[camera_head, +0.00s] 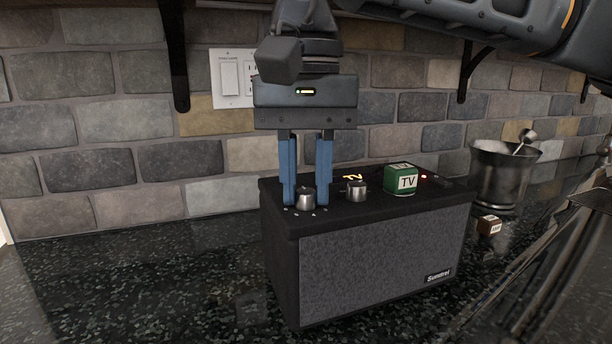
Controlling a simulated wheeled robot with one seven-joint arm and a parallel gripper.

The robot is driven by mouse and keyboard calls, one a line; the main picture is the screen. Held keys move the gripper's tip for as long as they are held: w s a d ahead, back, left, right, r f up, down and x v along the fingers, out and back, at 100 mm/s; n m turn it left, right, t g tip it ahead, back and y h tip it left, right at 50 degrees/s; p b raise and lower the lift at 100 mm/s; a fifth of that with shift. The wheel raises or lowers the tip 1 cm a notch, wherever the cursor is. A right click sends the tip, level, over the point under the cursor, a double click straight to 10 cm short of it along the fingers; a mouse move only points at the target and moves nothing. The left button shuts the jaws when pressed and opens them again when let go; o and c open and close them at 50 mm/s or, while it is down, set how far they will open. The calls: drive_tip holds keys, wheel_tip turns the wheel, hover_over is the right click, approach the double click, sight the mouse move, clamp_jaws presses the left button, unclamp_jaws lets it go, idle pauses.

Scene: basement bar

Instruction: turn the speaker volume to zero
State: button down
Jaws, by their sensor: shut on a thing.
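The speaker (375,262) is a black box with a grey cloth front and a "Sundrel" label. It stands on the dark counter. On its top are a left silver knob (306,199) and a second silver knob (356,188) to its right. My gripper (307,190) points straight down over the left end of the top. Its two blue fingers are shut on the left knob, one at each side. Small white marks show on the top in front of that knob. The pictures do not show which way the knob points.
A green cube marked "TV" (401,179) sits on the speaker's top, with a small red light to its right. A metal bucket (498,176) and a small brown cube (489,225) are on the counter at right. The counter (130,285) is clear at left.

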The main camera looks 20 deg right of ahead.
sight(306, 191)
drive_tip(key=c, duration=0.9)
unclamp_jaws()
drive_tip(key=shift+r+p, duration=0.3)
drive_tip(key=shift+r, duration=3.65)
